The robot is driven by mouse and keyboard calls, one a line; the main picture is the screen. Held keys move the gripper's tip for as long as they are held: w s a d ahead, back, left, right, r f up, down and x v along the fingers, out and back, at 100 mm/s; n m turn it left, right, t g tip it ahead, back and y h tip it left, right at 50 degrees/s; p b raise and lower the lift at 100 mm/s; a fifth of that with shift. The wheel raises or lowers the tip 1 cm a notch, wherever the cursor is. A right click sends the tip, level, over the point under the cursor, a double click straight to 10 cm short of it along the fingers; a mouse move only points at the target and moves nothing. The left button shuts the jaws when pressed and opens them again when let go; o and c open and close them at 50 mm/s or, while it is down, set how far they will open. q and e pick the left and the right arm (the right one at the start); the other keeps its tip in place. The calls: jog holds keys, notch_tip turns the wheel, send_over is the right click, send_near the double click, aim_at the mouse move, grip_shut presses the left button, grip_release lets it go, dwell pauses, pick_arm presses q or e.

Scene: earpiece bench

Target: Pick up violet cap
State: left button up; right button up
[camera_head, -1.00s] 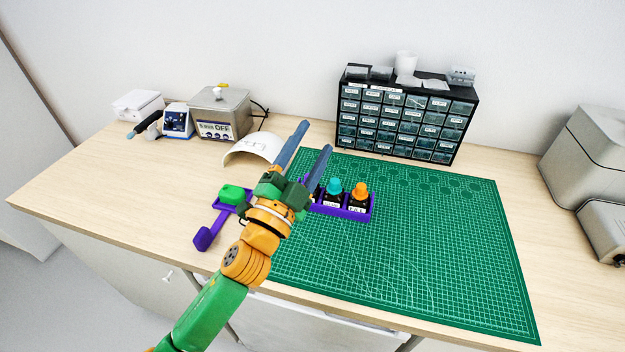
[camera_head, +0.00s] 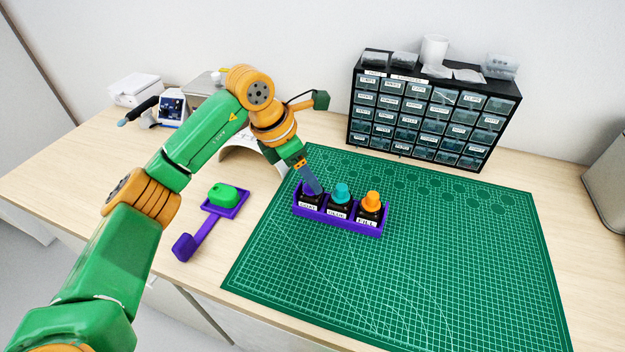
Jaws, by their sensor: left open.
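The violet cap (camera_head: 308,191) is on the leftmost black bottle in the purple holder (camera_head: 340,220), mostly covered by my gripper. My left gripper (camera_head: 315,187) reaches down over this cap from the upper left. Its blue-grey fingers are open; one finger hides most of the other, and I cannot tell whether they touch the cap. A teal cap (camera_head: 341,192) and an orange cap (camera_head: 372,199) top the two bottles to the right in the same holder. My right gripper is out of view.
The holder stands on a green cutting mat (camera_head: 430,275) with free room in front. A purple tool with a green block (camera_head: 222,194) lies left of the mat. A white curved piece (camera_head: 240,160) is behind my arm. A drawer cabinet (camera_head: 430,118) stands at the back.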

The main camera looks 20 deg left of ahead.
pick_arm(q)
jog(key=shift+x, duration=0.75)
jog(key=shift+a+r, duration=0.1)
jog(key=c, duration=0.5)
grip_shut()
jog(key=shift+r, duration=0.3)
notch_tip(320, 180, up, 17)
jog(key=p, duration=0.7)
jog(key=shift+f, duration=0.15)
